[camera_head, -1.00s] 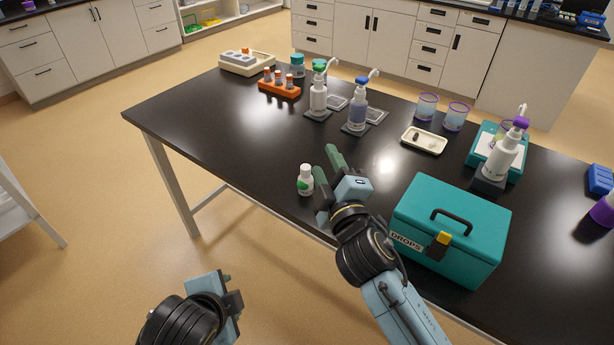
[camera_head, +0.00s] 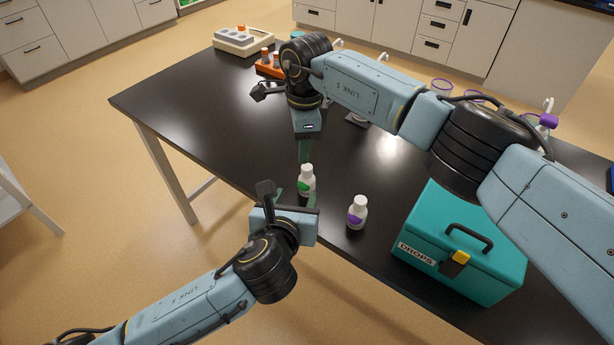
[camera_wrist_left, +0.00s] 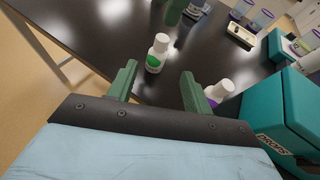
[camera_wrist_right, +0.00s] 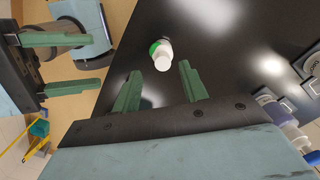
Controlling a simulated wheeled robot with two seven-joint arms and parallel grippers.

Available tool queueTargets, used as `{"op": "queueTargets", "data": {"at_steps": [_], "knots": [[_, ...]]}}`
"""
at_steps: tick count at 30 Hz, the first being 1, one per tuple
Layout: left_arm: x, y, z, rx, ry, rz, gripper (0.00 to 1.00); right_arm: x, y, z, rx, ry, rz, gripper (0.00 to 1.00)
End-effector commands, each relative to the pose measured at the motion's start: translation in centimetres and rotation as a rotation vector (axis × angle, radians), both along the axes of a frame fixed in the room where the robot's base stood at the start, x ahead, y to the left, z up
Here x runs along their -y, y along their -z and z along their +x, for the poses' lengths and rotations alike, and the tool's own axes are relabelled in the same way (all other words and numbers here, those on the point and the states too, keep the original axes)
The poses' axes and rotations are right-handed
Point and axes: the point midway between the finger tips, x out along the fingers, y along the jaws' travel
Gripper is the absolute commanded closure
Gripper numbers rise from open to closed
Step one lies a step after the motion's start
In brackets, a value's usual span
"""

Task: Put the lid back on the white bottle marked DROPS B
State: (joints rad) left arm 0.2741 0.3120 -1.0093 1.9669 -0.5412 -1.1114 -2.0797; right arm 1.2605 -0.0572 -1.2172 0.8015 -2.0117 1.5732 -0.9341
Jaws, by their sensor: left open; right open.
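A white bottle with a green label (camera_head: 307,182) stands upright near the table's front edge. It also shows in the left wrist view (camera_wrist_left: 158,55) and right wrist view (camera_wrist_right: 160,52). A second white bottle with a purple label (camera_head: 357,213) stands upright to its right, also in the left wrist view (camera_wrist_left: 219,91). Each has a white top; I cannot tell lid from bare neck, nor read the labels. My left gripper (camera_head: 292,193) is open and empty, just in front of the green-label bottle. My right gripper (camera_head: 304,150) is open and empty, pointing down just behind that bottle.
A teal box marked DROPS (camera_head: 465,240) stands at the right of the table. An orange rack (camera_head: 270,66) and a pale tray (camera_head: 243,41) are at the back left. My right arm hides much of the back. The table's left side is clear.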

Motion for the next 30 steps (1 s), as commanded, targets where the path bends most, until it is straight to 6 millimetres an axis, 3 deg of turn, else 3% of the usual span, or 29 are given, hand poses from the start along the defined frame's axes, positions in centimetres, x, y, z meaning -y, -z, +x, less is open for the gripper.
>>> {"op": "queueTargets", "data": {"at_steps": [4,16,30], "knots": [[0.2,0.0,0.1,0.014,0.018,0.031,0.5,1.2,-0.5,0.4,0.004,0.0,-0.057,0.57],[0.3,0.2,0.8,0.013,0.014,0.028,0.5,1.1,-0.5,0.4,0.002,0.001,-0.052,0.57],[1.6,3.0,7.6,0.012,0.014,0.027,0.5,1.1,-0.5,0.4,0.003,0.001,-0.05,0.57]]}}
